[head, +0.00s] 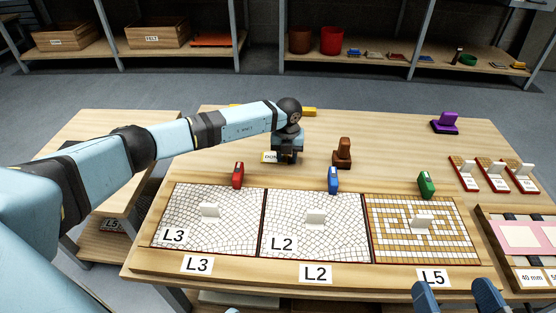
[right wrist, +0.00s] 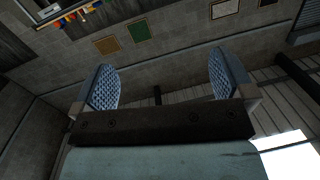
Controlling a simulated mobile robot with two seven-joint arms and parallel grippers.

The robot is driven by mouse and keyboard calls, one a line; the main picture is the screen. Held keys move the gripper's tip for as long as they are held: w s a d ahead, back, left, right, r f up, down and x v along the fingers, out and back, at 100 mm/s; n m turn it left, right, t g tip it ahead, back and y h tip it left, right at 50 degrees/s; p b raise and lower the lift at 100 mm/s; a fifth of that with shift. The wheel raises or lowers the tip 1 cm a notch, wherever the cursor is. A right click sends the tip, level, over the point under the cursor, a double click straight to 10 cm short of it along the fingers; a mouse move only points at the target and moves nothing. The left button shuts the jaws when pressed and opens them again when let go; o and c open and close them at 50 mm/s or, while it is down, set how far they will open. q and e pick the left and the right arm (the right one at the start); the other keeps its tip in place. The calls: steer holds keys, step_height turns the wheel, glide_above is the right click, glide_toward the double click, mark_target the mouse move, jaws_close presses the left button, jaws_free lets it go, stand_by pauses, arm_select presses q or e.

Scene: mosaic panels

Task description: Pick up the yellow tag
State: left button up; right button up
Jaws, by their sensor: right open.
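I cannot clearly make out a yellow tag. Yellow pieces (head: 309,112) show at the back of the table, partly hidden behind my left arm. My left gripper (head: 287,160) points down over the table beside a label (head: 269,157) that it partly covers; I cannot tell whether it holds anything. A red tag (head: 238,175), a blue tag (head: 333,180) and a green tag (head: 426,184) stand behind the mosaic panels. My right gripper (head: 456,294) is at the front edge, open and empty; it also shows in the right wrist view (right wrist: 164,82), facing a wall.
Three mosaic panels with pale handles lie along the front: left (head: 185,228), middle (head: 290,240), right (head: 395,246). A brown stamp-like object (head: 342,154) stands right of my left gripper. A purple one (head: 445,124) is at the back right. The table between them is clear.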

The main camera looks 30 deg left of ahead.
arm_select(q)
steer(key=shift+r, duration=0.1)
jaws_close()
